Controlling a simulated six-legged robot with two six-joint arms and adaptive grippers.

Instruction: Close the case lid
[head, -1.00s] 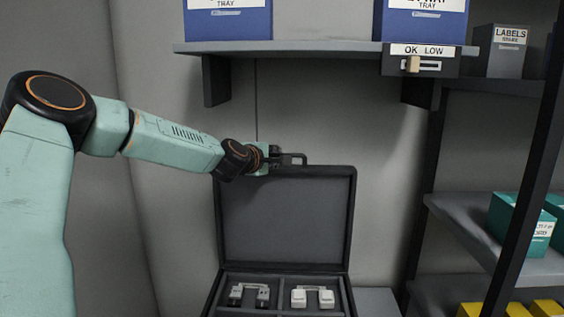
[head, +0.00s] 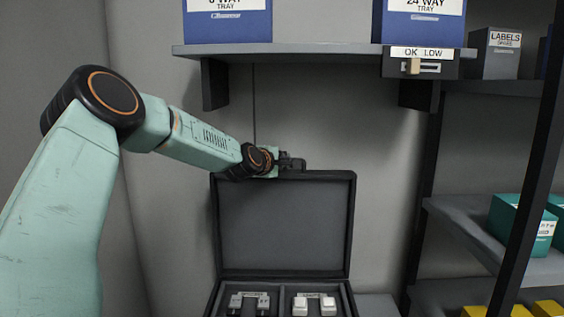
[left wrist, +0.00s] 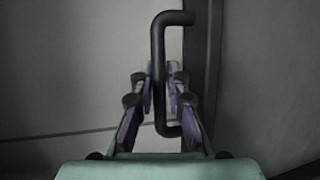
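The open case stands with its dark lid (head: 285,226) upright and its grey inner face towards me. The lid's black handle (head: 297,163) sticks up from its top edge. My left gripper (head: 287,162) is at the handle, coming from the left. In the left wrist view the bent handle bar (left wrist: 158,60) runs between my two fingers (left wrist: 160,88), one on each side. The fingers look apart, with purple inner pads showing; whether a pad touches the bar is hard to see. My right gripper is not in view.
The case's lower part (head: 284,285) holds light and grey fittings in two compartments. A wall shelf (head: 310,50) with blue trays (head: 228,22) hangs above the lid. A rack (head: 470,215) with teal and yellow boxes stands at the right. Bare wall lies between.

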